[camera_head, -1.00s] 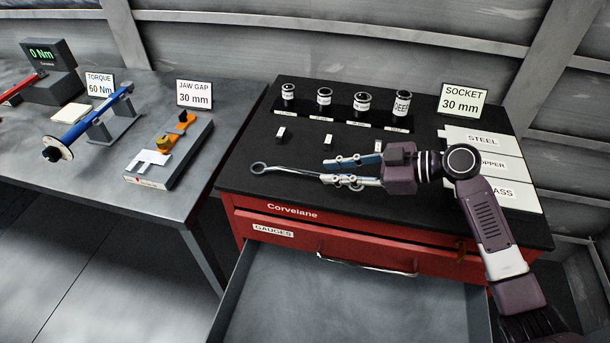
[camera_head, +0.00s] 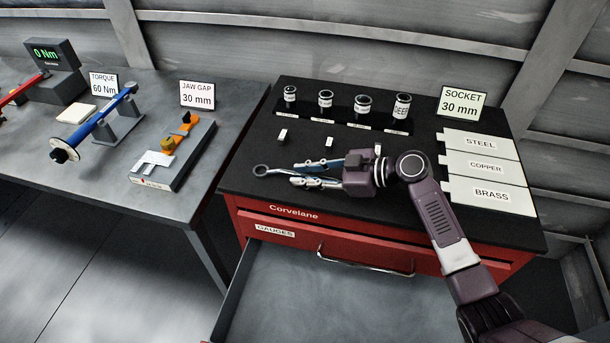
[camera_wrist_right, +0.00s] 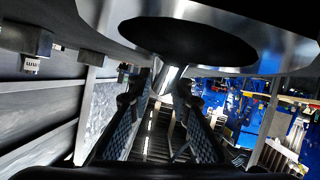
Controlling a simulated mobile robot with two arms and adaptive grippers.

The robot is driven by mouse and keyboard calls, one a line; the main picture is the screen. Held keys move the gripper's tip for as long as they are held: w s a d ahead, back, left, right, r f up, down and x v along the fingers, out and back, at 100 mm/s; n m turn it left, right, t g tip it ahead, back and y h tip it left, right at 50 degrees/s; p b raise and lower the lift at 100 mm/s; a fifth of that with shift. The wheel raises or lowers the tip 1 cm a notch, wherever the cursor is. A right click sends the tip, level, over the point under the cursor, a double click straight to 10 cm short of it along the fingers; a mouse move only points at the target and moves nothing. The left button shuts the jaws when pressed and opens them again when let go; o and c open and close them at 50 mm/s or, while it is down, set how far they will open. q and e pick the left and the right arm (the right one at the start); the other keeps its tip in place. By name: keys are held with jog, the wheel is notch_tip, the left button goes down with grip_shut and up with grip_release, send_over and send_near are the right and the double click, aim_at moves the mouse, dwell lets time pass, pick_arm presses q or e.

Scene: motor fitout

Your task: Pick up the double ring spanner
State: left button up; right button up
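The double ring spanner (camera_head: 261,171) lies on the black top of the red cabinet, its left ring and part of the shank showing. The rest is hidden by my right gripper. My right gripper (camera_head: 297,174) points left, low over the top, with one finger on each side of the shank. The fingers look apart, with a gap between them. In the right wrist view a large shiny ring (camera_wrist_right: 270,62) with a dark hole is close to the camera, and its shank runs down between the two fingers (camera_wrist_right: 163,105). My left gripper is not in view.
Sockets on a black rack (camera_head: 340,122) stand behind, with small white blocks (camera_head: 282,135) before them. Steel, copper and brass plates (camera_head: 487,168) lie at right. A drawer (camera_head: 340,300) is open in front. A grey bench (camera_head: 60,170) with a torque wrench stands left.

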grip_shut()
jog(key=shift+r, duration=0.1)
